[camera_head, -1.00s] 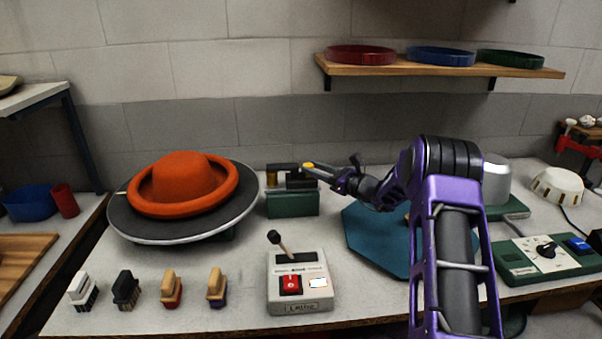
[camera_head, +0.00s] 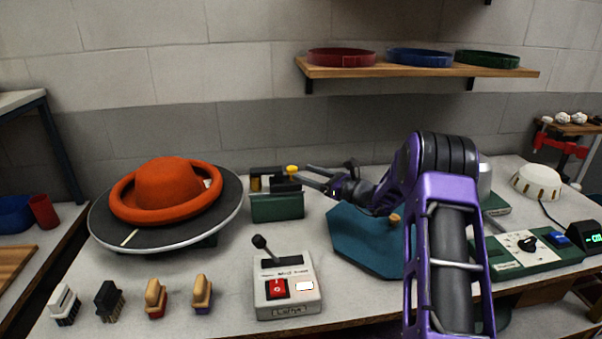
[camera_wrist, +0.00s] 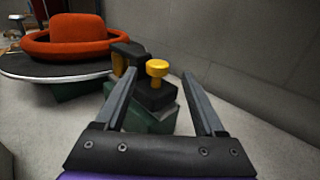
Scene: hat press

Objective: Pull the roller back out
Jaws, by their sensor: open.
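The roller unit is a green box (camera_head: 277,207) with black blocks on top, standing right of the turntable. Its yellow knob (camera_head: 292,169) shows at the right end of the black top. In the wrist view the yellow knob (camera_wrist: 158,70) stands up between my fingers, a little ahead of them and apart from both. The roller itself cannot be clearly told from the black blocks. My gripper (camera_head: 311,176) is open and empty, just right of the knob; its two fingers also show in the wrist view (camera_wrist: 160,88). An orange hat (camera_head: 168,186) sits on the dark round turntable (camera_head: 112,240).
A white control box (camera_head: 287,293) with a lever and red switch stands in front of the green box. Several brushes (camera_head: 155,299) stand at the front left. A blue-green mat (camera_head: 350,238) lies under my arm. A shelf (camera_head: 420,70) with hat bands hangs above.

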